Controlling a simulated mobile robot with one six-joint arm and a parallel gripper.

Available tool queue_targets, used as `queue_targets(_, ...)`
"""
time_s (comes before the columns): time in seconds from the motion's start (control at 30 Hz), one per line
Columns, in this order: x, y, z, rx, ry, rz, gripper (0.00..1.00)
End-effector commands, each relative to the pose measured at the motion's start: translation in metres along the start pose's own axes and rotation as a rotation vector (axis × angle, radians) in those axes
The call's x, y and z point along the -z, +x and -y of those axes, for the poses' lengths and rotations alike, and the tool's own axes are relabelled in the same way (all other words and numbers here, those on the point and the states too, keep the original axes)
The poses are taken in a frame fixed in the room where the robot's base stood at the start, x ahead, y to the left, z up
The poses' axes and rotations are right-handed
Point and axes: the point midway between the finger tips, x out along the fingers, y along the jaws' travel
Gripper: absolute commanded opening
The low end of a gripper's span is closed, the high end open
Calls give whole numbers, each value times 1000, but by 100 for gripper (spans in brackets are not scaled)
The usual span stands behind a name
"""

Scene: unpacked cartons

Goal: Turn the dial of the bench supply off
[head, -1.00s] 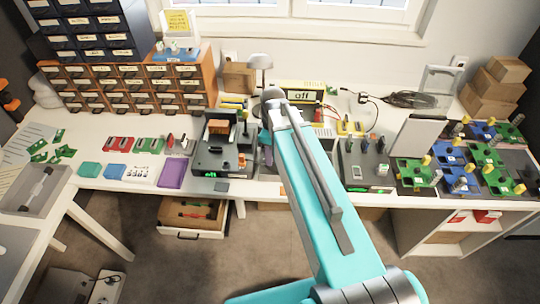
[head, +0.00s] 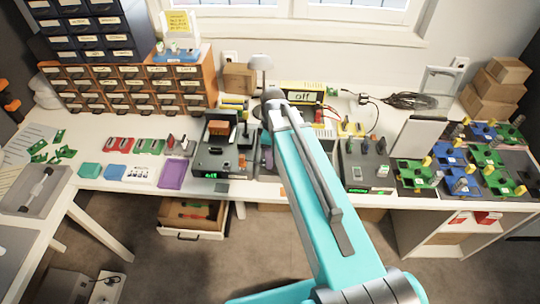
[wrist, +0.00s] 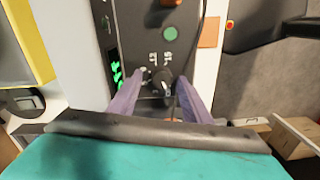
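In the wrist view a dark front panel (wrist: 135,28) carries a small dark dial (wrist: 160,82) with a pale pointer mark and white markings around it. A green lit display (wrist: 116,76) sits left of the dial, too oblique to read. My gripper (wrist: 162,80) has its two purple fingers apart, one on each side of the dial; whether they touch it I cannot tell.
A black device (head: 222,158) with a green display stands left of my arm, and a grey one (head: 365,165) stands right. Circuit boards (head: 460,165) fill the right end of the bench. Orange drawers (head: 130,88) stand at the back left. An open drawer (head: 196,218) projects below the bench.

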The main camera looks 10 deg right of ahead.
Motion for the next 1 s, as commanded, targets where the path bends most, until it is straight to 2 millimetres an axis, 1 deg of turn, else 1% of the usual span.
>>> queue_targets(0.2, 0, 0, 1, 2, 0, 0, 44)
queue_targets(0.37, 0, -5, 1, 2, 0, 0, 44)
queue_targets(0.57, 0, -19, 0, 1, 1, 0, 44)
queue_targets(1.0, 1, -62, -1, -1, 1, -1, 44)
